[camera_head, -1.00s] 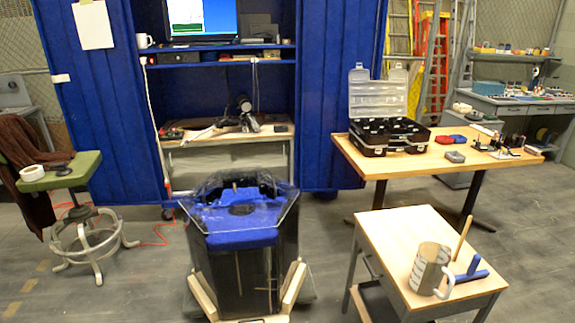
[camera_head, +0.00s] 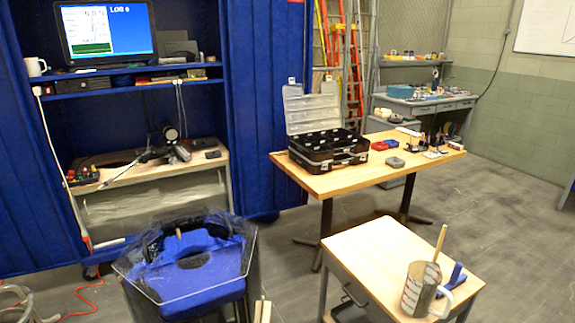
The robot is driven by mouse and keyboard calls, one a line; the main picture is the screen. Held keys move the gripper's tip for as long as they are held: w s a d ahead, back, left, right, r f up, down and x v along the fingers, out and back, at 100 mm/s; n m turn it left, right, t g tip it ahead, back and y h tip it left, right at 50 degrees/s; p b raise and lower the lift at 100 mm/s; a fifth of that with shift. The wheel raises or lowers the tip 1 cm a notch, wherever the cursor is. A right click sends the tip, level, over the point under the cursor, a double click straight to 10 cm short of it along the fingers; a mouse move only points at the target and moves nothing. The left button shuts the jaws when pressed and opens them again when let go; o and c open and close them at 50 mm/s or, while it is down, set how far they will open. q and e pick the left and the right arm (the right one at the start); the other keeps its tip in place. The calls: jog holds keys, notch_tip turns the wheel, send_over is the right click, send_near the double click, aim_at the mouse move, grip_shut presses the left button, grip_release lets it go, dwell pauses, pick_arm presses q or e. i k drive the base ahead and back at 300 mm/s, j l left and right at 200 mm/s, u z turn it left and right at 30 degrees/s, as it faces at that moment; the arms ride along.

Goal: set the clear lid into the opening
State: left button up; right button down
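The tank (camera_head: 200,290) stands at the lower left of the head view, with a blue top and a dark body cut off by the bottom edge. A dark oval opening (camera_head: 192,261) shows in the blue top. A clear sheet with pale angular edges (camera_head: 130,277) spans the tank top. I cannot tell whether it is the clear lid or the tank's own clear rim. A short tan peg (camera_head: 179,233) stands up near the back of the tank top. Neither of my grippers is in view.
A small wooden table (camera_head: 365,255) with a marked mug (camera_head: 421,288), a stick and a blue tool stands to the right. Behind it, a larger table (camera_head: 335,180) bears an open black case (camera_head: 325,150). A blue cabinet with a workbench (camera_head: 160,165) stands behind the tank. Grey floor is free at right.

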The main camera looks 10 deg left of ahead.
aim_at(180, 234)
jog(key=i+j, duration=0.1)
jog(key=j, duration=0.45)
jog(key=i+j, duration=0.1)
jog(key=j, duration=0.5)
jog(key=i+j, duration=0.1)
jog(key=j, duration=0.45)
jog(key=i+j, duration=0.1)
jog(key=j, duration=0.5)
jog(key=i+j, duration=0.1)
jog(key=j, duration=0.45)
